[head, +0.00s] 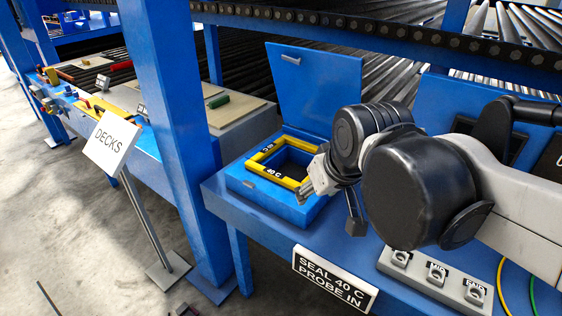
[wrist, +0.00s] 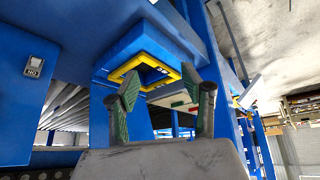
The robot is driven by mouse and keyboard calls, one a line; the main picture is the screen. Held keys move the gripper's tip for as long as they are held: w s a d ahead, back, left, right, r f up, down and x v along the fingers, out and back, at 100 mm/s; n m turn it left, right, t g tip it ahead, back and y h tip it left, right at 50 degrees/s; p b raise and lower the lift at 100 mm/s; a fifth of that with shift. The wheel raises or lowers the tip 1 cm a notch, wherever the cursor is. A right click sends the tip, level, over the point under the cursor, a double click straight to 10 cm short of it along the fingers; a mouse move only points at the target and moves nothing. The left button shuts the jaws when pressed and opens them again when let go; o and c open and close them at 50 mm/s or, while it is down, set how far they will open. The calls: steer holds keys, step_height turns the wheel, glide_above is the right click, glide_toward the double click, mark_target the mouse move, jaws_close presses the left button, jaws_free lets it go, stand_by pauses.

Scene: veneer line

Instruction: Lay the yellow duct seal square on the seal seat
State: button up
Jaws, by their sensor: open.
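The yellow duct seal (head: 262,153) is a square frame with black and white labels, one reading 40 C. It lies around the opening of a blue box, the seal seat (head: 250,186), and looks roughly in line with its edges. Its right corner is partly hidden by my gripper (head: 306,190). My gripper is open at that corner, close to the seal; I cannot tell whether it touches. In the wrist view the seal (wrist: 161,61) shows tilted beyond the two green-padded fingers of my gripper (wrist: 170,86), with nothing between them.
A blue lid (head: 315,85) stands open behind the box. A SEAL 40 C PROBE IN sign (head: 335,279) hangs on the bench front, with a switch panel (head: 436,277) to its right. A blue post (head: 175,130) and a DECKS sign (head: 112,143) stand left.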

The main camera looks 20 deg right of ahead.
steer(key=shift+m+t, duration=0.5)
steer(key=s+f, duration=0.1)
steer(key=s, duration=0.2)
steer(key=s+f, duration=0.1)
steer(key=shift+s+f, duration=0.35)
steer(key=shift+s, duration=0.05)
